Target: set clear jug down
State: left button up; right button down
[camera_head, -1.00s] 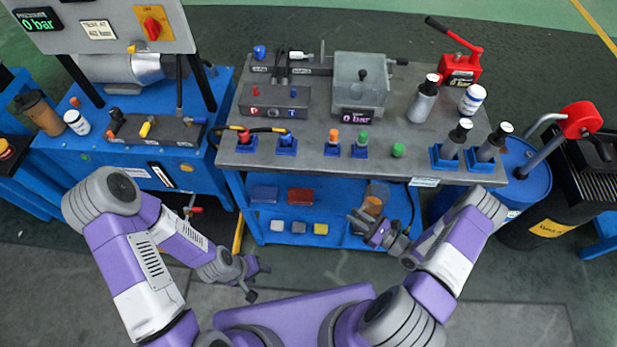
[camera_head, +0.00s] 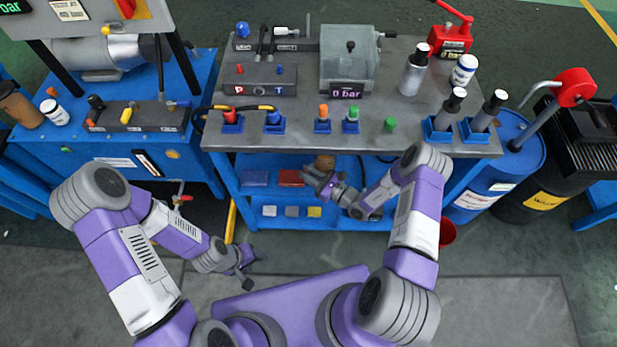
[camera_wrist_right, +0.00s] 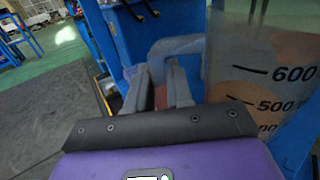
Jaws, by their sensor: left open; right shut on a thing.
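My right gripper (camera_head: 318,183) is shut on the jug's handle; in the wrist view the fingers (camera_wrist_right: 161,75) close at the pale handle (camera_wrist_right: 178,46). My arm hides much of the jug, and I cannot tell whether its base touches the lower shelf (camera_head: 243,205). My left gripper (camera_head: 246,268) is open and empty over the floor.
A red container (camera_head: 447,232) stands low at the right. Floor in front is clear.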

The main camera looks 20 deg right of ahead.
jog(key=shift+f, duration=0.85)
pick_arm(q)
jog(key=shift+f, duration=0.45)
pick_arm(e)
jog(key=shift+r, duration=0.1)
pick_arm(q)
jog(key=shift+f, duration=0.1)
pick_arm(e)
jog(key=c, duration=1.5)
grip_release()
jog(key=shift+f, duration=0.25)
jog(key=o, duration=0.5)
